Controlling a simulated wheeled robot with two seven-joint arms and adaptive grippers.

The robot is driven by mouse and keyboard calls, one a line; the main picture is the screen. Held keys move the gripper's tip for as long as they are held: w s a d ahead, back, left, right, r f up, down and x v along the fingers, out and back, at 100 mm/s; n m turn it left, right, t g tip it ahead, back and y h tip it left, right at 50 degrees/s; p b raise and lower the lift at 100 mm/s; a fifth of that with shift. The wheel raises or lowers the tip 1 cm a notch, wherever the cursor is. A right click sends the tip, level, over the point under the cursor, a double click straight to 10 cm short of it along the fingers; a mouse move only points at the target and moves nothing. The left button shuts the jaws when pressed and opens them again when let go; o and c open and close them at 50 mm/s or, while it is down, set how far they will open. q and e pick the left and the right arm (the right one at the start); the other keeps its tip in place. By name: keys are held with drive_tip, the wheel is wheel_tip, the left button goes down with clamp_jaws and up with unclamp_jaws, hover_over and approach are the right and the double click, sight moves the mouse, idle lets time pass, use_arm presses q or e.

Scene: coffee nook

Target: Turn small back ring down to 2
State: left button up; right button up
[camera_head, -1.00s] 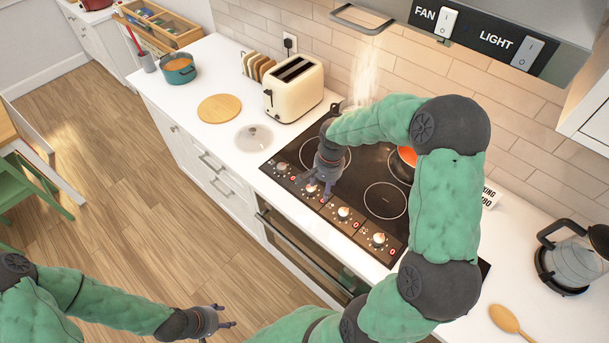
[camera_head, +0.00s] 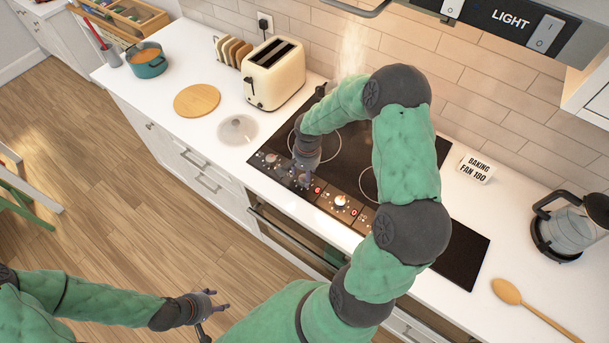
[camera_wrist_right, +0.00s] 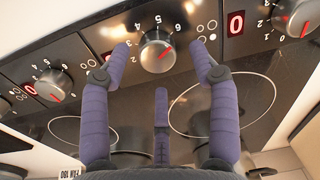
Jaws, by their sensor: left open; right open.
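The hob (camera_head: 352,155) has a front strip of knobs with red digit displays. My right gripper (camera_head: 304,178) reaches down over this strip. In the right wrist view, a knob (camera_wrist_right: 157,56) with a red pointer sits between its spread, open fingers, with no clear grip on it. Red displays on either side (camera_wrist_right: 236,22) read 0. Other knobs show at the left (camera_wrist_right: 48,86) and right (camera_wrist_right: 300,20). The small back ring cannot be clearly singled out; my right arm hides part of the hob. My left gripper (camera_head: 216,305) is open and empty, low over the floor.
A cream toaster (camera_head: 275,75), a glass lid (camera_head: 238,130) and a round board (camera_head: 197,101) stand left of the hob. A sign (camera_head: 476,168), glass press (camera_head: 572,230) and wooden spoon (camera_head: 507,291) are right. The hood (camera_head: 500,22) hangs above.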

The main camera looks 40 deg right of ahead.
drive_tip(key=shift+f, duration=0.95)
drive_tip(key=shift+r, duration=0.1)
drive_tip(key=c, duration=1.1)
drive_tip(key=shift+w+n, duration=0.1)
drive_tip(key=shift+n, duration=0.2)
